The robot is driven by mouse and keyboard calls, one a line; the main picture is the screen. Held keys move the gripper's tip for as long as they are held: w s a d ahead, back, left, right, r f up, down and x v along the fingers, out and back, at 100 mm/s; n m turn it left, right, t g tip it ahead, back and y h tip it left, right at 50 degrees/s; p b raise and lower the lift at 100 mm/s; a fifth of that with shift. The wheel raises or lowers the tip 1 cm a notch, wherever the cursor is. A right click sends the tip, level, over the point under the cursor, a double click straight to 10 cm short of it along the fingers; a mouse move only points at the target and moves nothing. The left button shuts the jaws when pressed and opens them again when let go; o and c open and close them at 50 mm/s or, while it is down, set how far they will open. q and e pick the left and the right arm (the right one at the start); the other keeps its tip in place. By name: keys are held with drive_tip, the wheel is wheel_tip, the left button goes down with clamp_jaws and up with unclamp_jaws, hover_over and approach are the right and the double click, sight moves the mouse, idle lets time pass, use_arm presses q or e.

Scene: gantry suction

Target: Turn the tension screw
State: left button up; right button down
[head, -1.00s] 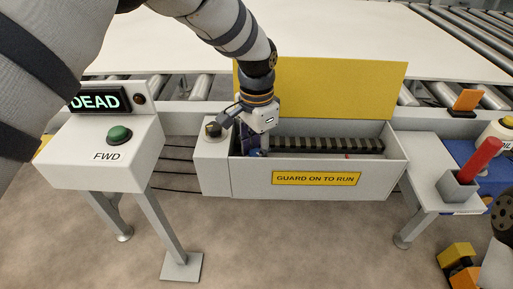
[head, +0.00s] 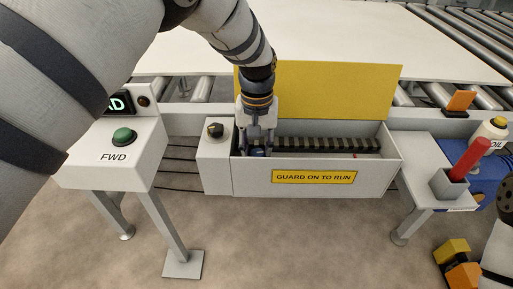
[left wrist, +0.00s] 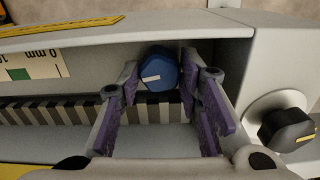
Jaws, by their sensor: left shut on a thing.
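The tension screw is a blue hexagonal head with a white mark (left wrist: 158,72), at the left end inside the open grey housing (head: 300,183). My left gripper (left wrist: 158,78) reaches down into the housing with one purple finger on each side of the screw head, and is shut on it. The white mark runs nearly level in the left wrist view. In the head view the left gripper (head: 257,150) hides most of the screw.
The yellow guard lid (head: 320,90) stands open behind the housing. A black selector knob (head: 215,130) is just left of it. A striped belt (head: 330,144) runs inside. A green FWD button (head: 124,136) is at left, a red handle (head: 472,158) at right.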

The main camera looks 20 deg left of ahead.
use_arm(q)
drive_tip(key=n, duration=0.3)
drive_tip(key=shift+n, duration=2.2)
drive_tip(key=o, duration=0.9)
